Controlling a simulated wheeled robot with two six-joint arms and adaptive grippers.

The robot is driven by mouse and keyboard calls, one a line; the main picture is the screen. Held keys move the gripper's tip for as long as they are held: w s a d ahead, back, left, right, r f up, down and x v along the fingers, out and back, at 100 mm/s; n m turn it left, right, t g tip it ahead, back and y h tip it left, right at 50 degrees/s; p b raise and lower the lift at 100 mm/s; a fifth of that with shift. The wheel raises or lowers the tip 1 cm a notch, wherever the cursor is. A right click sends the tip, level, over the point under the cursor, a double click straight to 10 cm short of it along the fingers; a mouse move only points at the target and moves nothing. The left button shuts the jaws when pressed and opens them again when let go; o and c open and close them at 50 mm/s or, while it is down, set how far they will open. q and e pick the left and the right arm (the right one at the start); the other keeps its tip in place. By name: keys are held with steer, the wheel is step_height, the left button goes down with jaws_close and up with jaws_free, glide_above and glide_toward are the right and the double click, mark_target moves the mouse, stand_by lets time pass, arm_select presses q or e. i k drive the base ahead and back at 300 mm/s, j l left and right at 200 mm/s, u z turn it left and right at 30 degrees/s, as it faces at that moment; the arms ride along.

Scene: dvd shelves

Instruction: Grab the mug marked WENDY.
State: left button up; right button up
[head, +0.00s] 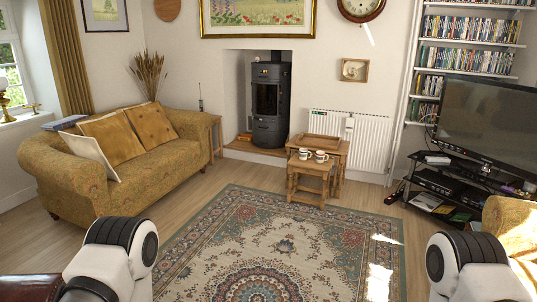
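Two small white mugs stand side by side on a small wooden side table (310,167) across the room. One is the left mug (304,153) and the other is the right mug (321,156). Both look to have dark markings, but they are too small to read, so I cannot tell which one says WENDY. Parts of my two arms show at the bottom left and bottom right edges. Neither gripper is in view.
A patterned rug (290,235) covers open floor before the table. A sofa (150,150) stands left, a television (490,120) on a black stand right. Behind are a larger wooden table with a tray (323,138), a radiator (370,140) and a stove (270,105).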

mark_target(305, 155)
steer(key=i, duration=2.8)
steer(key=i+z, duration=0.1)
steer(key=i, duration=0.9)
steer(key=i+j+z, duration=0.15)
steer(key=i, duration=0.35)
steer(key=i+z, duration=0.1)
steer(key=i, duration=0.4)
steer(key=i+j+z, duration=0.1)
steer(key=i, duration=0.4)
steer(key=i+j, duration=0.3)
steer(key=i, duration=0.2)
steer(key=i+l, duration=0.4)
steer(key=z, duration=0.05)
